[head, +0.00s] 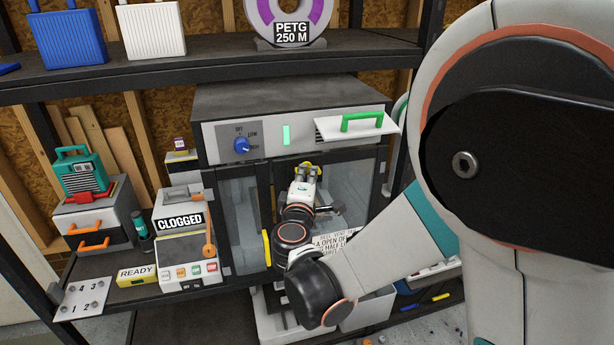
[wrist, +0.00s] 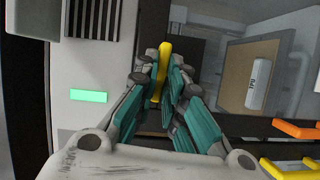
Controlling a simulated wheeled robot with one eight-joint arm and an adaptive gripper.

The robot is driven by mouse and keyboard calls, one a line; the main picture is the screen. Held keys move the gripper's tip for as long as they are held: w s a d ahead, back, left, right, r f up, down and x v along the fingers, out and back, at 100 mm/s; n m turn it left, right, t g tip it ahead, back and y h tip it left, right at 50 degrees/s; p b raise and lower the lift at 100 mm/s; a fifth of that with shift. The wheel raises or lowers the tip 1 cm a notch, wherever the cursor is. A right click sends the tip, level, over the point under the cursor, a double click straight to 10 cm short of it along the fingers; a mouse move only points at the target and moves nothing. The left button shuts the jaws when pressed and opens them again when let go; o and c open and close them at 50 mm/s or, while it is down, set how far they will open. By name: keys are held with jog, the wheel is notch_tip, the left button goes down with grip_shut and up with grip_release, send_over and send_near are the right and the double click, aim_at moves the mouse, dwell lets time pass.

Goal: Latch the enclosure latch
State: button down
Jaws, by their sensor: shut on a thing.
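The enclosure (head: 290,97) is a dark cabinet with a grey control panel and glass doors below it. The yellow enclosure latch (wrist: 163,64) shows in the wrist view between the teal finger pads; its long part runs up and down the picture. In the head view only bits of yellow show at my gripper (head: 307,172), just under the control panel near the middle of the front. My gripper (wrist: 160,78) is closed on the latch. The fingers hide part of it, and I cannot tell whether it is latched.
A yellow handle (head: 267,248) is on the left door (head: 240,222). A green handle (head: 361,121) on a white flap (head: 345,131) juts out at the upper right. A blue knob (head: 241,145) and green light (head: 286,135) are on the panel. The CLOGGED machine (head: 187,248) stands left.

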jog(key=m, duration=0.1)
jog(key=m+g+p, duration=0.1)
jog(key=m, duration=0.1)
jog(key=shift+d+r+m+g+y, duration=0.15)
jog(key=shift+r+m+g+y, duration=0.1)
jog(key=shift+m+g+y, duration=0.05)
jog(key=shift+w+d+r+m+g+y+p, duration=0.1)
jog(key=shift+m+g+y+p, duration=0.55)
jog(key=shift+m, duration=0.85)
jog(key=shift+s+d+m+g+y+p, duration=0.15)
jog(key=shift+m+g+y, duration=0.25)
jog(key=shift+m+y, duration=0.85)
jog(key=shift+w+d+r+m+g+y+p, duration=0.15)
jog(key=shift+m+g+y+p, duration=0.35)
jog(key=shift+m, duration=1.25)
jog(key=shift+f, duration=0.15)
jog(key=c, duration=1.7)
grip_release()
jog(key=shift+a, duration=0.1)
